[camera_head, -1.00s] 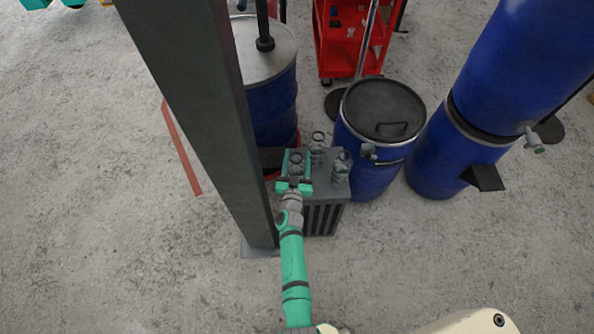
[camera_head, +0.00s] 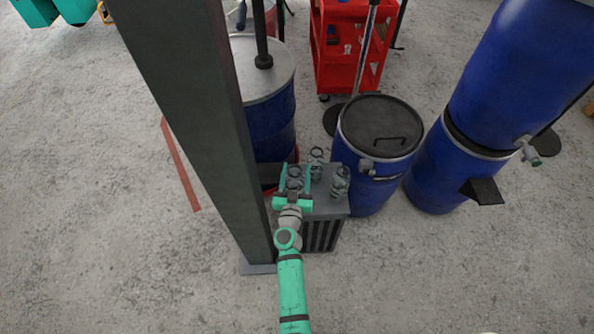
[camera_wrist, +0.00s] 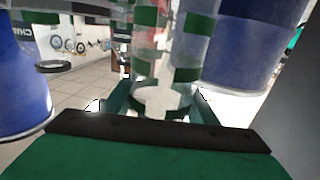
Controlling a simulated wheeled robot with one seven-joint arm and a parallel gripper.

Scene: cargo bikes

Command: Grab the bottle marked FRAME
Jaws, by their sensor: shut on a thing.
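Three small clear bottles with ring tops are on a dark grey ribbed box (camera_head: 321,236) in the head view. My gripper (camera_head: 295,180) is shut on the left bottle (camera_head: 295,173), with one finger on each side of it. In the wrist view the held bottle (camera_wrist: 163,99) is clear with green patches, between the teal fingers. No marking on it is legible, so I cannot tell whether it reads FRAME. The back bottle (camera_head: 317,165) and right bottle (camera_head: 340,183) stand close by, apart from my fingers. I cannot tell whether the held bottle touches the box.
A dark post (camera_head: 190,130) stands close left of the box. Blue drums stand behind (camera_head: 268,125) and to the right (camera_head: 368,190), with a stacked pair (camera_head: 437,170) farther right. A red cart (camera_head: 345,50) is at the back. The floor in front is clear.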

